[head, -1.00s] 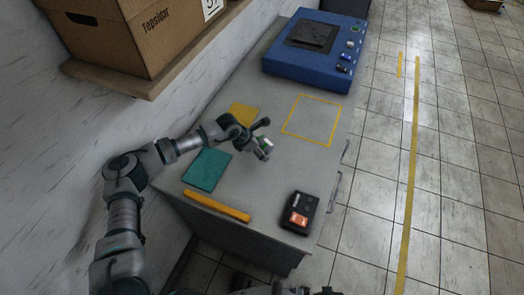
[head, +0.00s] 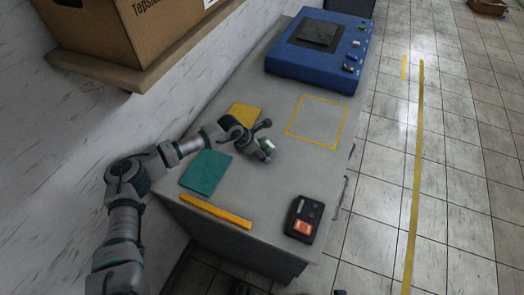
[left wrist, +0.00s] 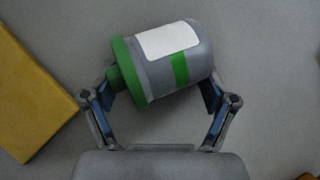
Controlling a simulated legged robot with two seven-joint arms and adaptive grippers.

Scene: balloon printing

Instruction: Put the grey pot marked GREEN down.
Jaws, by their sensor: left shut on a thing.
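The grey pot (left wrist: 198,78) has a green lid, a green stripe and a white label whose text I cannot read. It lies across my left gripper (left wrist: 160,92) in the left wrist view, lid to the left, a finger at each end. The gripper is shut on it. In the head view my left gripper (head: 260,142) is over the grey worktop (head: 275,190), with the small pot (head: 268,146) partly hidden by the fingers. I cannot tell whether the pot touches the worktop. My right gripper is not in view.
A yellow square outline (head: 318,121) on the worktop is empty. A blue machine (head: 314,55) stands at the back. A teal sheet (head: 206,172), yellow pad (head: 244,114), yellow bar (head: 215,212) and dark device (head: 304,217) lie around. A cardboard box (head: 130,30) sits on a shelf upper left.

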